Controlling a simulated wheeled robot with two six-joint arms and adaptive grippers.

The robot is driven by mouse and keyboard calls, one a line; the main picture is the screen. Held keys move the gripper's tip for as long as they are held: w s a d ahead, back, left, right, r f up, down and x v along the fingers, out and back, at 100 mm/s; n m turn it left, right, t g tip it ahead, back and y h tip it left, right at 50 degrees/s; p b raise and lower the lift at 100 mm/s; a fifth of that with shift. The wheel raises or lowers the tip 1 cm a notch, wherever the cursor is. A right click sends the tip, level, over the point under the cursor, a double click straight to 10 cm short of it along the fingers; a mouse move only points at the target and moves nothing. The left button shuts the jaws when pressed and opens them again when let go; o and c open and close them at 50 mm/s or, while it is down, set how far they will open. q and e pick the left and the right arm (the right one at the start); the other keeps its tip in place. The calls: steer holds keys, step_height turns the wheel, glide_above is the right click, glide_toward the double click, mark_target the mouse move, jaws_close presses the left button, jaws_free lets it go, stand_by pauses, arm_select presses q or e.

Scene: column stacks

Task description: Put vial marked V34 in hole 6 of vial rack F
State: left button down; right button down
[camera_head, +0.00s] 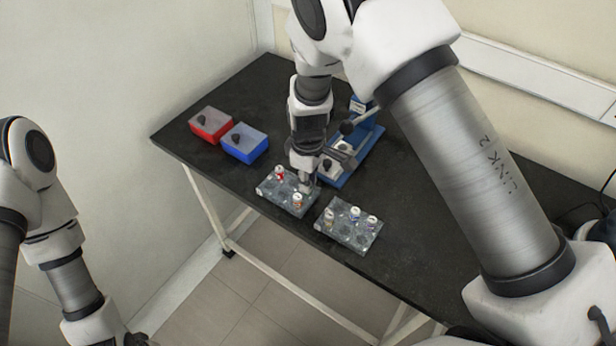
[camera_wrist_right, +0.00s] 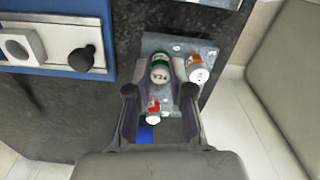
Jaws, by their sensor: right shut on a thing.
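A vial with a green cap (camera_wrist_right: 160,68) carries a marking that looks like V34. It stands between the fingers of my right gripper (camera_wrist_right: 160,84), which is shut on it. In the head view my right gripper (camera_head: 306,184) is over the right side of the left grey rack (camera_head: 272,196) and hides most of this vial. I cannot tell whether the vial is seated in a hole or just above it. The other grey rack (camera_head: 340,236) is to the right. No rack letter or hole number is legible. My left gripper is not clearly in view.
The left rack also holds a red-marked vial (camera_head: 279,173) and an orange-marked vial (camera_head: 297,200), close to my right fingers. The right rack holds several vials. A blue-based device (camera_head: 371,140) stands behind. Red (camera_head: 211,124) and blue (camera_head: 244,143) boxes sit at the left.

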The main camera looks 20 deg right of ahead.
steer(key=shift+f, duration=0.1)
steer(key=c, duration=0.7)
jaws_free()
steer(key=shift+o, duration=0.2)
step_height(320, 180, up, 6)
steer(key=p, duration=0.6)
stand_by(0.4)
